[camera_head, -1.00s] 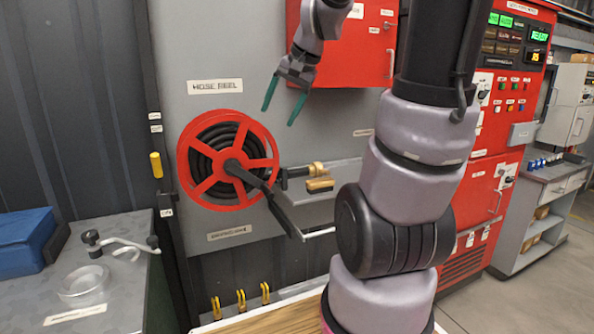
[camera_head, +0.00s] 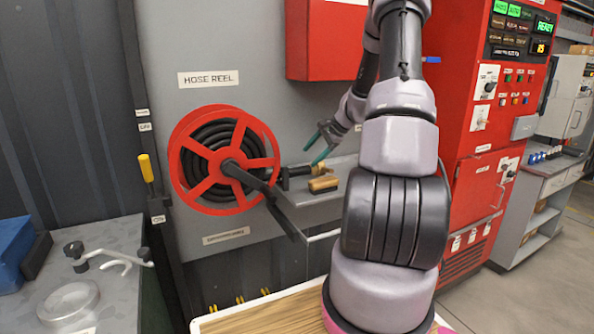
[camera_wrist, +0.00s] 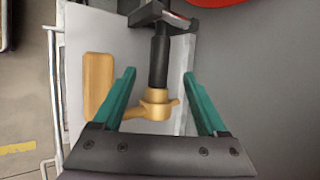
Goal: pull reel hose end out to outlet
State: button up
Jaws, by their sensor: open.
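The red hose reel (camera_head: 222,160) with coiled black hose hangs on the grey panel under the "HOSE REEL" label. Its black hose end with a brass nozzle (camera_head: 300,170) sticks out to the right over a small grey shelf (camera_head: 337,178). In the wrist view the brass nozzle (camera_wrist: 153,103) and the black hose end (camera_wrist: 159,60) lie between the teal fingers. My gripper (camera_head: 318,148) is open at the nozzle, and no finger visibly touches it in the wrist view (camera_wrist: 160,98). I cannot make out the outlet for certain.
A tan block (camera_head: 323,184) lies on the shelf beside the nozzle and shows left of it in the wrist view (camera_wrist: 98,86). A black crank arm (camera_head: 262,190) crosses the reel's front. A red cabinet (camera_head: 325,40) hangs above.

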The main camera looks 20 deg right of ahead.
aim_at(298, 169)
jog(key=x, duration=0.9)
jog(key=shift+w+a+f, duration=0.15)
jog(key=shift+a+f, duration=0.05)
jog(key=shift+f, duration=0.05)
grip_shut()
dwell(1.0)
